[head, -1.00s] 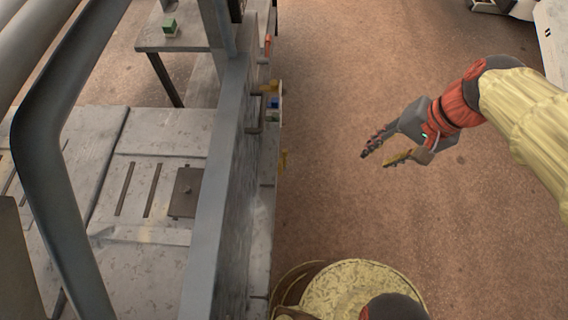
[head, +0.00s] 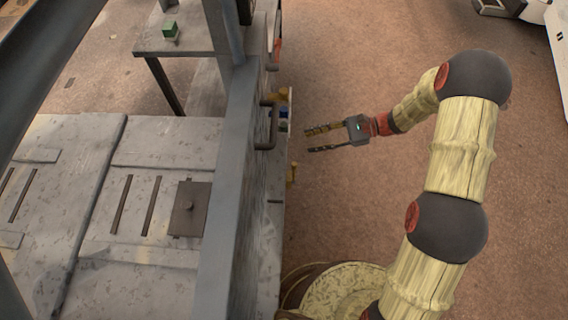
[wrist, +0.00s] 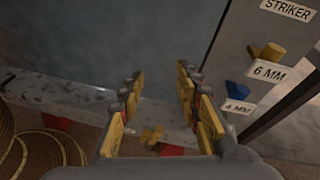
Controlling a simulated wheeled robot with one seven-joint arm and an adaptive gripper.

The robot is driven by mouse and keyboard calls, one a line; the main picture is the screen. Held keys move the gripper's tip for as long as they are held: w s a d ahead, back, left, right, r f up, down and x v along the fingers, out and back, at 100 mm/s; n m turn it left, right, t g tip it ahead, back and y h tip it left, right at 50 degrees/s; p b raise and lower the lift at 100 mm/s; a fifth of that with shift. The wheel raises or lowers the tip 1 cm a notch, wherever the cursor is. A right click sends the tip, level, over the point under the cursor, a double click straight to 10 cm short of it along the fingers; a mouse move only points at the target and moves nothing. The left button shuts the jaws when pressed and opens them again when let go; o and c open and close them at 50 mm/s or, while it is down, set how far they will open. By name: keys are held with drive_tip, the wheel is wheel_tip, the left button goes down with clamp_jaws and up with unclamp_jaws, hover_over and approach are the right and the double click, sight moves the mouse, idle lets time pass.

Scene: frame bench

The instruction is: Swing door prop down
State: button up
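My gripper (head: 308,139) is open and empty. It hangs over the floor just right of the bench frame, with its fingers pointing left at the frame's side. In the wrist view its two yellow-padded fingers (wrist: 160,78) stand apart with nothing gripped. A small yellow piece (wrist: 152,135) shows low between them on a grey ledge.
A dark handle (head: 268,127) sits on the grey frame (head: 235,160). A panel labelled STRIKER, 6 MM and 4 MM carries a yellow piece (wrist: 268,52) and a blue piece (wrist: 238,93). A green block (head: 170,30) lies on the back table. The floor to the right is open.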

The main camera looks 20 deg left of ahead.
drive_tip(key=a+f+m+t+y+b, duration=0.3)
drive_tip(key=f+m, duration=0.4)
drive_tip(key=f, duration=1.5)
drive_tip(key=shift+t+y, duration=0.4)
drive_tip(key=shift+y, duration=0.3)
drive_tip(key=a+b, duration=0.1)
drive_tip(key=a, duration=0.6)
drive_tip(key=shift+w+a+r, duration=0.1)
drive_tip(key=shift+a+r, duration=0.05)
drive_tip(key=shift+a, duration=0.2)
drive_tip(key=c, duration=0.8)
clamp_jaws()
